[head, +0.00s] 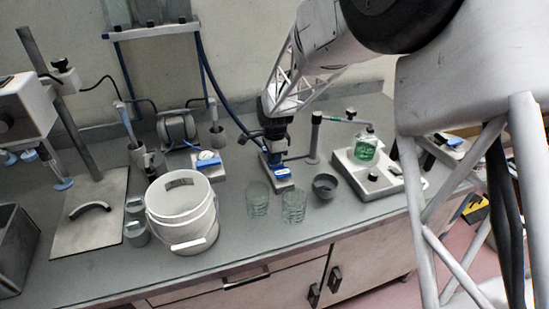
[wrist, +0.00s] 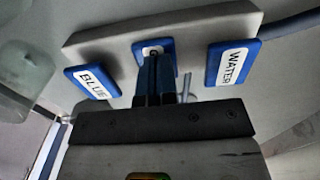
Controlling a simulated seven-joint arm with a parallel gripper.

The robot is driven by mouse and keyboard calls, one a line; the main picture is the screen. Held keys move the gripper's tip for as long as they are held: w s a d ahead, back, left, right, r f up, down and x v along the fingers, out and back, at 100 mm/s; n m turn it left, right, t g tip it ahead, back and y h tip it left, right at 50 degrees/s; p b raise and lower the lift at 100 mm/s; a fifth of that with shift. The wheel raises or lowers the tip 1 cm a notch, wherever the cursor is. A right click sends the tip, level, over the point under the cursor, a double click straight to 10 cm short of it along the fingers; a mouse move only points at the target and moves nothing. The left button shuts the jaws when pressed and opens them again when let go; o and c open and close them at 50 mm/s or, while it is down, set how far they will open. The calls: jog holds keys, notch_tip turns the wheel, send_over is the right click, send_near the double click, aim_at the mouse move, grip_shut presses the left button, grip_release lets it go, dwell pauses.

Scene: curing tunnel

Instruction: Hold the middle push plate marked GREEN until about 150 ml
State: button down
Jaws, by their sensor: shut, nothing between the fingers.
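In the wrist view a grey panel (wrist: 190,35) carries three blue push plates. The left plate (wrist: 92,82) reads BLUE and the right plate (wrist: 232,62) reads WATER. The middle plate (wrist: 142,50) shows only the start of its label, a G; my fingers cover the rest. My gripper (wrist: 155,62) is shut and empty, its tips over the middle plate; I cannot tell whether they press it. My gripper (head: 274,155) points down at the panel in the head view. A glass vessel with green liquid (head: 364,149) stands on a grey device; its level marks are too small to read.
A white bucket (head: 180,215), two empty glass beakers (head: 257,200) (head: 293,206) and a dark grey cup (head: 325,186) stand on the bench. The grey device (head: 372,176) sits right of them. A clamp stand (head: 62,130) stands at left.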

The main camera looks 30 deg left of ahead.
jog(key=shift+s+d+f, duration=0.2)
jog(key=shift+s+f, duration=0.05)
jog(key=shift+f, duration=0.35)
notch_tip(320, 180, up, 15)
jog(key=shift+w+a, duration=0.2)
jog(key=shift+w, duration=0.05)
jog(key=shift+r, duration=0.15)
dwell(1.8)
jog(key=shift+r, duration=0.95)
jog(key=shift+f, duration=0.1)
notch_tip(320, 180, down, 14)
jog(key=shift+r, duration=0.1)
dwell(0.5)
